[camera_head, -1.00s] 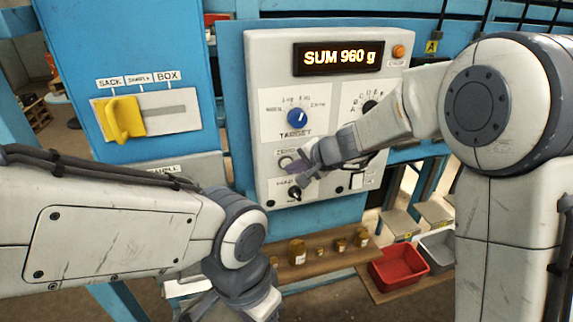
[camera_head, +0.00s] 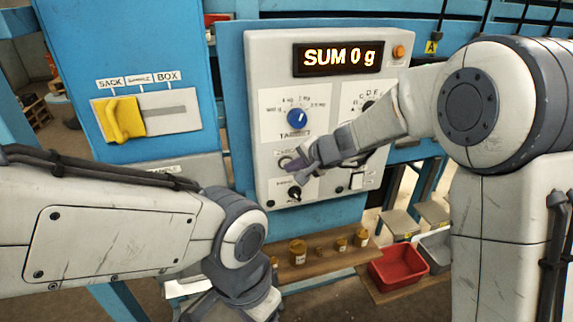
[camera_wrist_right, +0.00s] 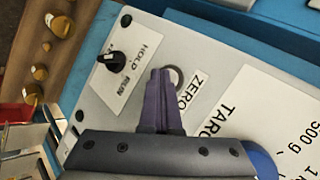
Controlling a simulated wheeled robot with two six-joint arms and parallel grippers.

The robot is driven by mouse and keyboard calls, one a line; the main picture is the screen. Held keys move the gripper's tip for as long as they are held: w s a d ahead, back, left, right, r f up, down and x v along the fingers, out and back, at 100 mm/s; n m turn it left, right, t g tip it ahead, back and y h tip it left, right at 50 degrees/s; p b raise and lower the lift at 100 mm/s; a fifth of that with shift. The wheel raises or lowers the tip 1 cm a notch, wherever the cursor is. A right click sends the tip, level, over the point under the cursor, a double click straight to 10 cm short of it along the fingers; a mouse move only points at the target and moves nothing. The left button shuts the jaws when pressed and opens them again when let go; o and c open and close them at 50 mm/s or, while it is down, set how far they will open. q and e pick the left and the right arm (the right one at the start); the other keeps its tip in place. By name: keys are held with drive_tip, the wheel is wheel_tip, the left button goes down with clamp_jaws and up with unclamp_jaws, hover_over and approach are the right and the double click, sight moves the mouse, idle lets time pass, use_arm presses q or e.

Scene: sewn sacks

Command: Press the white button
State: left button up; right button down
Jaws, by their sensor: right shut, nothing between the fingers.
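The button (camera_head: 285,161) is a pale round button in a dark ring beside the ZERO label, low on the grey panel (camera_head: 262,100). It also shows in the right wrist view (camera_wrist_right: 177,74), partly hidden behind my fingers. My right gripper (camera_head: 299,176) is shut and empty, its purple fingertips right at the button's edge. In the right wrist view the fingers (camera_wrist_right: 160,78) overlap the ring; I cannot tell whether they touch it. The display (camera_head: 338,58) reads SUM 0 g. My left arm reaches down at the lower left; its fingers are out of view.
A black HOLD/RUN knob (camera_wrist_right: 114,61) sits close below the button. A blue TARGET knob (camera_head: 297,118) is above it. A yellow slider handle (camera_head: 123,119) is at the left. Brown weights (camera_head: 298,252) and a red bin (camera_head: 397,266) stand below the panel.

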drive_tip(key=shift+s, duration=0.15)
drive_tip(key=shift+s+d+b, duration=0.25)
drive_tip(key=shift+s+b, duration=0.35)
drive_tip(key=shift+s, duration=0.05)
drive_tip(key=s, duration=0.1)
drive_tip(key=s+d+b, duration=0.1)
drive_tip(key=s, duration=0.1)
drive_tip(key=s+b, duration=0.1)
drive_tip(key=shift+s+d, duration=0.3)
drive_tip(key=shift+s, duration=0.05)
idle(0.6)
